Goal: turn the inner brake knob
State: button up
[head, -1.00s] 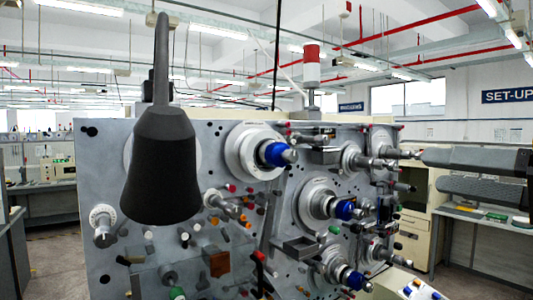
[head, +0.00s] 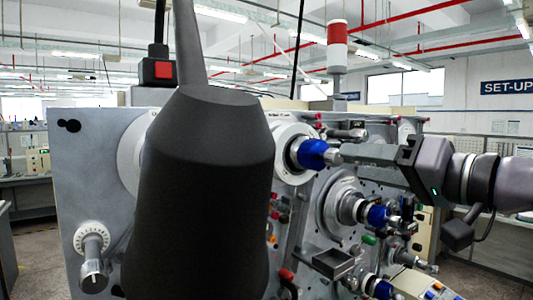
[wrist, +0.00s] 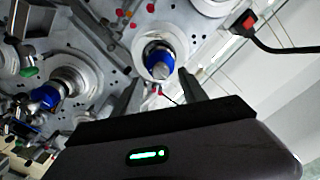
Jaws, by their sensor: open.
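A silver knob on a white graduated dial (head: 92,262) sits at the lower left of the grey machine panel; I cannot tell whether it is the inner brake knob. My gripper (head: 345,152) is open and points left, its fingers close to the silver tip of the upper blue-collared spindle (head: 312,154). In the wrist view, that spindle (wrist: 159,56) appears between and beyond the spread fingers of my gripper (wrist: 160,84). Nothing is held. Whether a finger touches the spindle tip cannot be told.
A large dark lamp-like shade (head: 197,200) hides much of the panel's left half. Lower blue-collared spindles (head: 376,215) and several small knobs stick out of the panel. A red-button box (head: 161,71) is at the top. A red-and-white signal light (head: 337,45) stands behind.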

aim_at(339, 159)
jog(key=x, duration=0.6)
jog(key=shift+w+a+p, duration=0.1)
jog(key=shift+p, duration=0.25)
grip_shut()
